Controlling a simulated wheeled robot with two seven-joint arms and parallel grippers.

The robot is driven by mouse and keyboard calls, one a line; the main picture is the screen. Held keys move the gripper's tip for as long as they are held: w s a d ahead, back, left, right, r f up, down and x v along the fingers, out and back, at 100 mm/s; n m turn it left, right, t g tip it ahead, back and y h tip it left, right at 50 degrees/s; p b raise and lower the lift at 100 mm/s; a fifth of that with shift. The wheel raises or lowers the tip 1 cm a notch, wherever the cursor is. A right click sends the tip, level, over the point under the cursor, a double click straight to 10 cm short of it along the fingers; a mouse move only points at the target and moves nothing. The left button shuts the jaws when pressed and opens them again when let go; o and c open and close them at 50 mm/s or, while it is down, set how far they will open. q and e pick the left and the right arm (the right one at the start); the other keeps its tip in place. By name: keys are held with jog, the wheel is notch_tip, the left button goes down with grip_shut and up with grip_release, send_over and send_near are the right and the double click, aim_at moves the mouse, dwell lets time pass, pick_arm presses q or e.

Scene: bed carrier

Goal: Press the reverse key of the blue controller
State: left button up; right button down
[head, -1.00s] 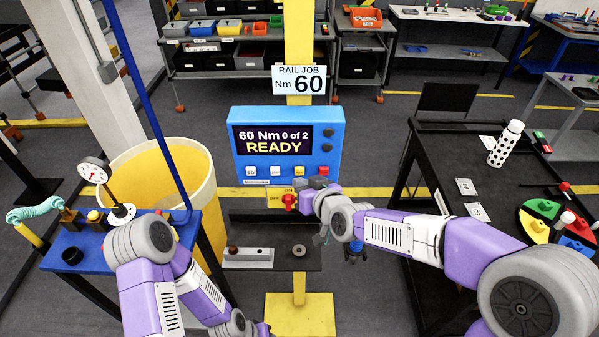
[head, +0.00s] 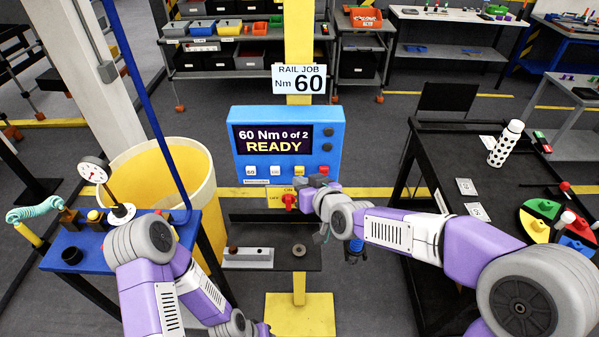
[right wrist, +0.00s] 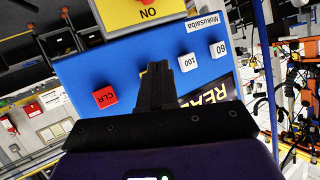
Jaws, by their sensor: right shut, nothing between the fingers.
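The blue controller (head: 288,145) stands upright on the yellow post, with its screen (head: 272,138) reading "60 Nm 0 of 2 READY". Along its lower front are white keys, a yellow key (head: 299,171) and a red key (head: 324,171). In the right wrist view the red CLR key (right wrist: 105,97), 100 key (right wrist: 188,62) and 60 key (right wrist: 218,49) show upside down. My right gripper (head: 314,181) is shut and empty, just below the key row in the head view. In the wrist view its fingertips (right wrist: 157,66) cover the spot between CLR and 100. Contact cannot be told. My left gripper is out of view.
A red knob (head: 289,200) on a yellow ON/OFF plate sits right below the controller. A dark shelf (head: 285,262) with a metal block is lower. A yellow bin (head: 150,180) and blue stand are left; a black table (head: 450,180) is right.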

jog(key=shift+w, duration=0.3)
jog(key=shift+w+b, duration=0.3)
jog(key=shift+w, duration=0.15)
dwell(0.6)
jog(key=shift+s, duration=0.9)
jog(key=s, duration=0.5)
dwell(0.3)
dwell(0.5)
